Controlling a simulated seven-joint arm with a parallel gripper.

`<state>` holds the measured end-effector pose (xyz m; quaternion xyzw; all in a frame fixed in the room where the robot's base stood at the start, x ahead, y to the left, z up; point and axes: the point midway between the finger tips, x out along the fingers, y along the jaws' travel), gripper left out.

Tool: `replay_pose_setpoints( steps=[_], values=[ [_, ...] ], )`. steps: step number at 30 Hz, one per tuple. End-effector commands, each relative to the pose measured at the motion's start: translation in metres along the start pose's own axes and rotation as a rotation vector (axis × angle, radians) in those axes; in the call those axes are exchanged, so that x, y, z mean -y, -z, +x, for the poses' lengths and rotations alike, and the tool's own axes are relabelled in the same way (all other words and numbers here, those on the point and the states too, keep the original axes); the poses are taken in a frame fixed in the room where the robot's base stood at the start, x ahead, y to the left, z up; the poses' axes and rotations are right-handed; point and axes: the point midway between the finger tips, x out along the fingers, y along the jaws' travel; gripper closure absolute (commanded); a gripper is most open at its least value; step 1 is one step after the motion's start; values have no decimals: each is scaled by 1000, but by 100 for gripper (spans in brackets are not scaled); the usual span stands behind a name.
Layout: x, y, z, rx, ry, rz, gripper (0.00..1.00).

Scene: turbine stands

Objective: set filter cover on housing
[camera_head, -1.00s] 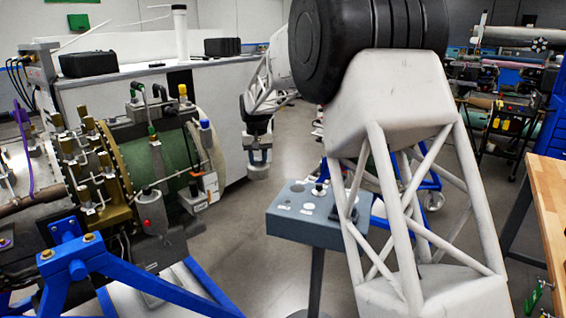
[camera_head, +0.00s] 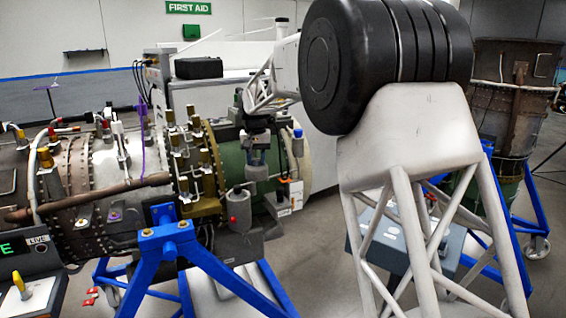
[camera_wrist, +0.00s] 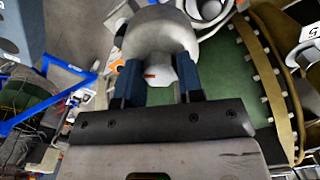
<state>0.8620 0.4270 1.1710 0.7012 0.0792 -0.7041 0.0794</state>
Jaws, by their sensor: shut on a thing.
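The filter cover (camera_wrist: 160,28) is a grey round cap with a pale knob. In the wrist view, my gripper (camera_wrist: 161,78) is shut on that knob between blue finger pads. In the head view, my gripper (camera_head: 258,148) holds the cover (camera_head: 257,172) in front of the turbine's green section. A grey canister with a red spot (camera_head: 238,207), possibly the housing, is just below and left of the cover. In the wrist view, a round grey part with a dark centre (camera_wrist: 210,9) shows beyond the cover. I cannot tell whether cover and housing touch.
The turbine (camera_head: 105,175) lies on a blue stand (camera_head: 170,245), with brass fittings (camera_head: 190,150) close left of my gripper. A box with a white label (camera_head: 290,197) is close right. A grey pedestal table (camera_head: 385,240) stands partly behind my arm's base.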

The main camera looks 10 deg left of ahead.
Motion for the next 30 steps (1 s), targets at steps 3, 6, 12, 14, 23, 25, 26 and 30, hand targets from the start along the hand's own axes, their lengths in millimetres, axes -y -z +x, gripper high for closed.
replay_pose_setpoints(
  steps=[3, 6, 12, 14, 23, 25, 26, 30],
  values=[
    [31, -3, -5, -1, 0, -14, 100],
    [50, -6, -7, -1, 0, -23, 100],
    [66, -9, -10, 0, 0, -28, 100],
    [68, -10, -10, 0, 0, -28, 100],
    [68, -9, -10, 0, 0, -28, 100],
    [68, -9, -10, 0, 0, -28, 100],
    [68, -9, -10, 0, 0, -28, 100],
    [68, -9, -7, 0, 0, -28, 100]
  ],
)
